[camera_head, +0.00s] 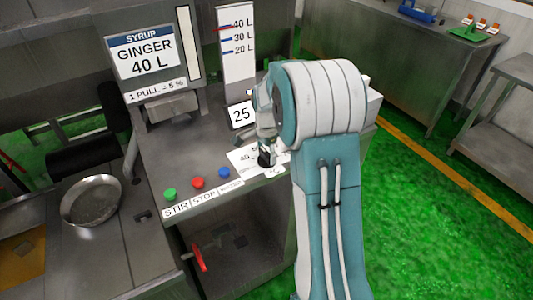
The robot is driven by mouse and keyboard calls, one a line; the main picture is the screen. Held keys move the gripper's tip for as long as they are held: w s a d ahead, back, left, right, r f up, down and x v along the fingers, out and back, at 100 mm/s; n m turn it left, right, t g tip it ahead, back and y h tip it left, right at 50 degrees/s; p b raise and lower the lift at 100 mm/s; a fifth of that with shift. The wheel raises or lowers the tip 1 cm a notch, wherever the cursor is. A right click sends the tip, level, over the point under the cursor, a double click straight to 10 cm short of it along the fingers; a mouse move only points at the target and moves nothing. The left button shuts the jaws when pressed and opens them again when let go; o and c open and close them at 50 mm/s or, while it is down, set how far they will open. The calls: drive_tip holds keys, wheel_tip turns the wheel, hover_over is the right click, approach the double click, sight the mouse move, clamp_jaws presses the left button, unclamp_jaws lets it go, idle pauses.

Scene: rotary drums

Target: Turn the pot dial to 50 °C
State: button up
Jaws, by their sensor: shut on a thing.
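The pot dial (266,158) is a dark knob on the white scale plate (240,155) on top of the metal console, mostly hidden by my gripper. My gripper (266,150) reaches down onto it from above and is shut on the dial. A small display (241,114) behind the dial reads 25. Part of the scale, with what looks like 40 on it, shows left of the dial. The dial's pointer and the rest of the scale are hidden by my gripper and arm.
Green (170,194), red (197,183) and blue (223,173) buttons line the console's front edge. A syrup sign (142,52) and a level gauge (238,45) stand behind. A red-handled valve (199,257) sticks out below. A metal bowl (90,200) lies left. Green floor is open right.

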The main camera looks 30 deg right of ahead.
sight(265, 152)
drive_tip(key=shift+a+f+m, duration=0.1)
drive_tip(key=shift+f+m, duration=0.05)
drive_tip(key=shift+m, duration=0.15)
drive_tip(key=o, duration=0.8)
drive_tip(key=shift+w+r, duration=0.1)
drive_tip(key=shift+r, duration=5.9)
